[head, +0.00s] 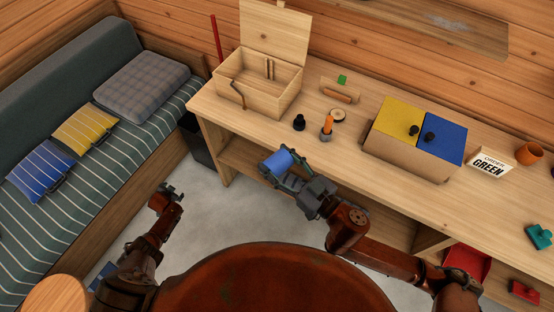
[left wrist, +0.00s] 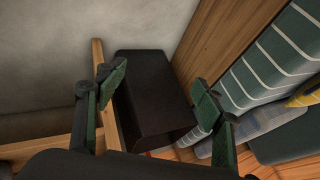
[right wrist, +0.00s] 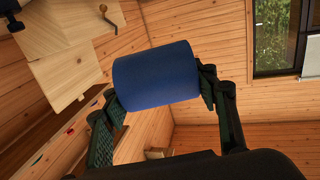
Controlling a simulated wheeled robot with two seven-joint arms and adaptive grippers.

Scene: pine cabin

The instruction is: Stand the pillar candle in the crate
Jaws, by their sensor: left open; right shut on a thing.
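The pillar candle, a plain blue cylinder (head: 278,162), is held tilted in my right gripper (head: 286,175), in front of the table's near edge. In the right wrist view the candle (right wrist: 156,76) lies across between the two fingers (right wrist: 160,98). The crate (head: 258,103) is a pale wooden box on the left end of the table, its lid (head: 275,30) raised at the back. A small divider shows inside; part of its floor is hidden by the front wall. My left gripper (head: 168,192) is open and empty, low over the floor between bench and table.
On the table (head: 225,118) stand a black knob-like thing (head: 299,123), an orange-topped thing (head: 326,127), and a box with yellow and blue lids (head: 405,150). A sign (head: 490,165) and orange cup (head: 529,153) are right. A dark bin (left wrist: 155,95) stands below my left gripper.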

